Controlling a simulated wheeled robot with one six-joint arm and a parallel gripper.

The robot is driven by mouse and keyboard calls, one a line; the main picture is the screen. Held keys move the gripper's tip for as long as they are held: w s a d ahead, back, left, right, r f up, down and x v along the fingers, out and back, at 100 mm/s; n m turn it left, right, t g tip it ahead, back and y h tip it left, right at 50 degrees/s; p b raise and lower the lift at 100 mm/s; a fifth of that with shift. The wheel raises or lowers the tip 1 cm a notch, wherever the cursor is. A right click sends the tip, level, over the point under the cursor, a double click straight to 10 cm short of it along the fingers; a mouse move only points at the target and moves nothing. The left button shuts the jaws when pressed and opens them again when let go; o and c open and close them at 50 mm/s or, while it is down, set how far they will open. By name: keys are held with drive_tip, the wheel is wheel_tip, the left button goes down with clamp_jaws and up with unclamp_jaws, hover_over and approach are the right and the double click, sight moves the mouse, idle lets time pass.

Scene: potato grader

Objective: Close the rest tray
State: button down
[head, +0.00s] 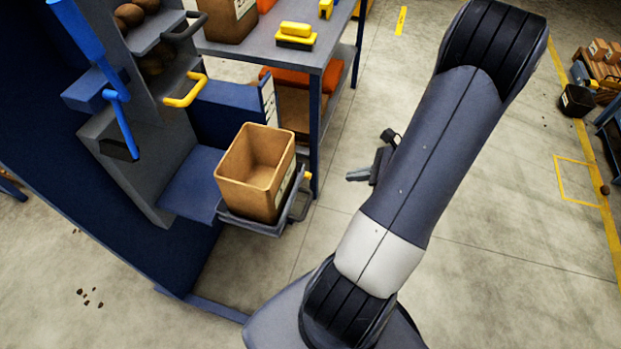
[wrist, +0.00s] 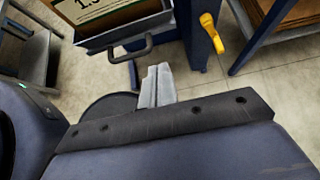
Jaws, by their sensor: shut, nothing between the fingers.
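A dark grey tray (head: 250,224) sticks out from the lower front of the blue grader, with a grey handle (head: 300,206) on its right end. An open, empty-looking brown box (head: 258,192) stands on it. No lettering that names the tray as the rest tray is readable. The tray (wrist: 122,31) and its handle (wrist: 135,50) also show at the top of the wrist view. My gripper (head: 352,175) is shut and empty, to the right of the handle and apart from it. Its fingertips (wrist: 158,72) appear just below the handle in the wrist view.
A grey-topped table (head: 275,45) with blue legs stands behind the tray, one leg close to it. A yellow fitting (wrist: 211,33) shows by a blue post. A yellow handle (head: 186,90) sits higher on the grader.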

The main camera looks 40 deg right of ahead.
sight(251, 154)
drive_tip(key=w+a+f, duration=0.4)
drive_tip(key=w+a, duration=0.3)
drive_tip(key=w, duration=0.2)
drive_tip(key=shift+f+b, duration=0.3)
drive_tip(key=shift+b, duration=0.05)
drive_tip(key=shift+w, duration=0.1)
drive_tip(key=w+a+b, duration=0.1)
drive_tip(key=w+a, duration=0.2)
drive_tip(key=w, duration=0.1)
drive_tip(key=w+a+b, duration=0.1)
drive_tip(key=w+a, duration=0.3)
drive_tip(key=w, duration=0.1)
drive_tip(key=w+a+b, duration=0.2)
drive_tip(key=w+a, duration=0.2)
drive_tip(key=w, duration=0.1)
drive_tip(key=shift+w+a, duration=0.5)
drive_tip(key=shift+w, duration=0.1)
drive_tip(key=shift+w+r, duration=0.1)
drive_tip(key=shift+r, duration=0.1)
